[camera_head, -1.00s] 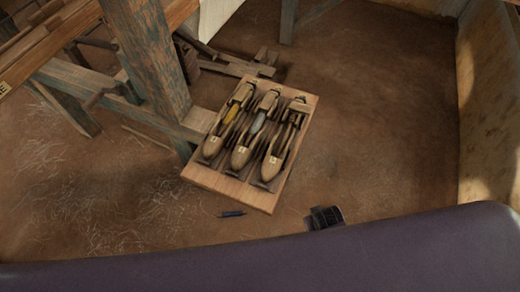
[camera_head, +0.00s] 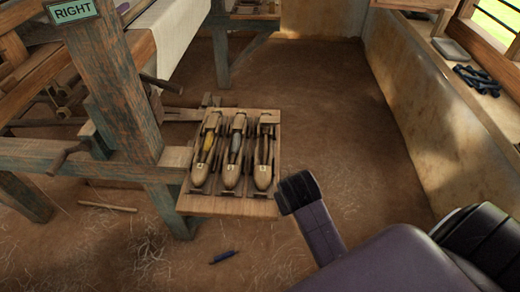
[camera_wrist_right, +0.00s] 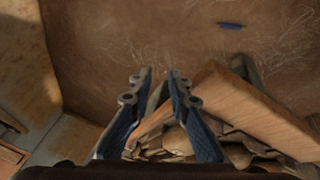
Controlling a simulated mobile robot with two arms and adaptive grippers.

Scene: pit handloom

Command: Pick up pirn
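A small blue pirn (camera_head: 222,257) lies on the earth floor in front of the shuttle board in the head view. It also shows in the right wrist view (camera_wrist_right: 230,26), beyond the fingertips and to their right. My right gripper (camera_wrist_right: 160,76) is open, with nothing between its two blue-grey fingers, above the floor and apart from the pirn. In the head view my right arm reaches forward to the right of the board; its fingers cannot be made out there. My left gripper is not in view.
A wooden board (camera_head: 225,206) holds three shuttles (camera_head: 233,160) beside the loom post (camera_head: 108,85). Its edge shows close to my right fingers (camera_wrist_right: 255,105). Several dark blue pieces (camera_head: 477,80) lie on the window ledge at right. A loose stick (camera_head: 107,206) lies on the floor.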

